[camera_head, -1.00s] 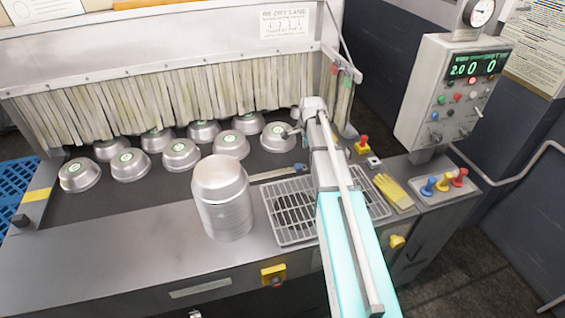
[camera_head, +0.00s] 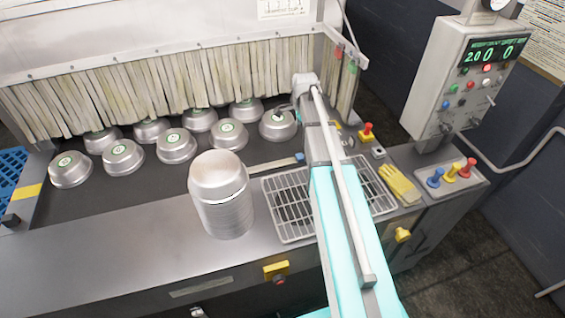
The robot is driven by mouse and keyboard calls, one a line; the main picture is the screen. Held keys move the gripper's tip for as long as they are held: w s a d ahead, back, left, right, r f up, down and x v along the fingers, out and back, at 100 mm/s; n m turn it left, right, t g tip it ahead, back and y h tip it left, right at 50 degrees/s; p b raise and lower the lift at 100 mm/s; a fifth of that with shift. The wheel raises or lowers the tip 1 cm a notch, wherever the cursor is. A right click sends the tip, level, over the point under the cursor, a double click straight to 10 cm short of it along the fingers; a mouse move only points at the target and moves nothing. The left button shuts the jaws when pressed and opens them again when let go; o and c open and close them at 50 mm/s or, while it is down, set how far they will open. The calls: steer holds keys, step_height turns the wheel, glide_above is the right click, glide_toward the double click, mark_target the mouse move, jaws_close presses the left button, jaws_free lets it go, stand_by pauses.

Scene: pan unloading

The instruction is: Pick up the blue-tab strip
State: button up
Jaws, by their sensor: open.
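The strip (camera_head: 272,165) is thin and pale, with a blue tab (camera_head: 299,158) at its right end. It lies on the dark belt between the metal stack and the wire rack, its left end close to the stack. My gripper (camera_head: 284,109) is small in the picture, at the rightmost pan, beyond the strip and away from it. Its jaws are open, and I see nothing held in them. My arm passes just right of the blue tab.
Several upturned metal pans (camera_head: 176,147) stand on the belt before the hanging curtain (camera_head: 170,85). A tall metal stack (camera_head: 222,195) stands left of the wire rack (camera_head: 287,222). Yellow gloves (camera_head: 400,184) and a control box (camera_head: 460,80) are at the right. The front-left ledge is clear.

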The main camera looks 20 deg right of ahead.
steer(key=shift+d+f, duration=0.1)
steer(key=shift+f, duration=0.05)
steer(key=b, duration=0.9)
glide_above(302, 155)
step_height(302, 155, down, 8)
steer(key=shift+f, duration=0.15)
steer(key=shift+s+f+b, duration=0.1)
steer(key=shift+f+b, duration=2.35)
steer(key=shift+f, duration=0.15)
steer(key=c, duration=1.3)
steer(key=shift+o, duration=0.2)
steer(key=shift+r, duration=0.25)
